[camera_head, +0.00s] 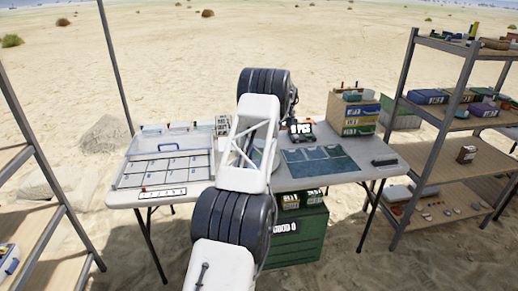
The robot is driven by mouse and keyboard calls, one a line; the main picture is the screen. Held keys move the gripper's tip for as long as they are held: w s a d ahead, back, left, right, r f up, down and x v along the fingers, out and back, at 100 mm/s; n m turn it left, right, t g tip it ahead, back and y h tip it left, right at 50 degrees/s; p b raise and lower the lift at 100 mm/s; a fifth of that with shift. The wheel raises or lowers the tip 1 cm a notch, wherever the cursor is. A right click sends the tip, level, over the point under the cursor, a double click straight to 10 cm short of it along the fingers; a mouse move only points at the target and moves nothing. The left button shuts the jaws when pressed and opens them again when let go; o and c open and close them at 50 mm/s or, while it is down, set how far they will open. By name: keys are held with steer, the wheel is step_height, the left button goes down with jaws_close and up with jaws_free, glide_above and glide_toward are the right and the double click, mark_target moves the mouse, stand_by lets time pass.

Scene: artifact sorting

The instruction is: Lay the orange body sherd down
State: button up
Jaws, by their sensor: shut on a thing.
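The orange body sherd cannot be made out in the head view. My own arm rises through the middle of the picture and bends over the table (122,196). Its white link and black joints hide the central part of the tabletop. My gripper is hidden behind the arm, so neither its fingers nor anything between them shows. A white tray with compartments (127,181) lies on the left of the table. A dark blue-green mat (320,160) with marked lines lies right of the arm.
A display reading "0 PCS" (300,129) stands behind the mat. Stacked labelled bins (355,122) stand at the back right, and a dark block (384,162) lies near the right edge. Green crates (297,240) are under the table. Shelves (450,165) flank it.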

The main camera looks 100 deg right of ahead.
steer(key=shift+s+a+f, duration=0.2)
steer(key=shift+s+f, duration=0.05)
steer(key=shift+s, duration=0.4)
steer(key=shift+s+a+f, duration=0.2)
steer(key=shift+s+f, duration=0.05)
steer(key=shift+s, duration=0.35)
glide_above(286, 147)
steer(key=shift+s+a+f, duration=0.1)
steer(key=shift+a+f, duration=0.05)
steer(key=shift+f, duration=1.4)
steer(key=shift+s+a+f, duration=0.1)
steer(key=shift+f, duration=1.45)
steer(key=shift+f, duration=0.1)
steer(key=shift+f, duration=1.8)
steer(key=shift+f, duration=0.1)
steer(key=o, duration=0.7)
steer(key=shift+c, duration=0.2)
